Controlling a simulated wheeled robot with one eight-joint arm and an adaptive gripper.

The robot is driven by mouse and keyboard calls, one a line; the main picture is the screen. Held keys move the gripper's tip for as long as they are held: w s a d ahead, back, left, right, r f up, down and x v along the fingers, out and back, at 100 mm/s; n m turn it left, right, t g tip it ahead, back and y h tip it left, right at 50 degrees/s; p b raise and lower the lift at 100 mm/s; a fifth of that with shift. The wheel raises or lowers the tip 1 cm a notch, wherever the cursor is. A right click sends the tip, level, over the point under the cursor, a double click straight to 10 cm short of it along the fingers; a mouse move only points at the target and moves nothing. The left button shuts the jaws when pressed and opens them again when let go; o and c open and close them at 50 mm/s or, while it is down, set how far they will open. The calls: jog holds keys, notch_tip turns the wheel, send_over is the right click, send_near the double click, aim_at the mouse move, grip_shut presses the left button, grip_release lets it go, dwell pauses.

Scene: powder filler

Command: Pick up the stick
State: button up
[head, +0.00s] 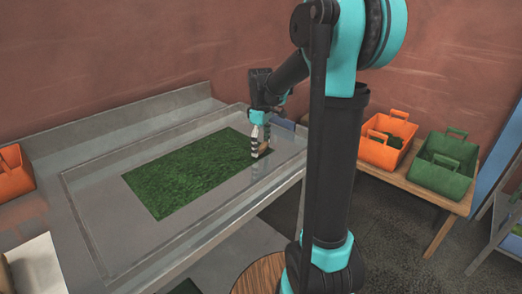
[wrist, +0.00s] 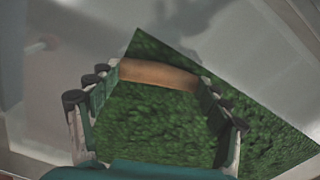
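My gripper (wrist: 158,76) is low over the right end of the green mat (head: 185,172), with its fingers wide apart. In the wrist view a brown stick (wrist: 158,74) lies crosswise between the two fingertips. Its ends meet or pass behind the finger pads; I cannot tell whether they are pressed on it. In the head view a small brown patch of the stick (head: 267,149) shows beside the fingers, and the rest of it is hidden.
The mat lies on a grey tray-like table (head: 95,215) with a raised rim. An orange crate (head: 385,140) and a green crate (head: 446,165) stand on a wooden bench at right. Another orange crate (head: 14,180) is at far left. A round wooden top (head: 262,276) is below.

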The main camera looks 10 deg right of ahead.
aim_at(261, 146)
jog(key=shift+c, duration=1.1)
jog(key=shift+r, duration=0.1)
notch_tip(261, 146, up, 20)
jog(key=shift+s, duration=0.1)
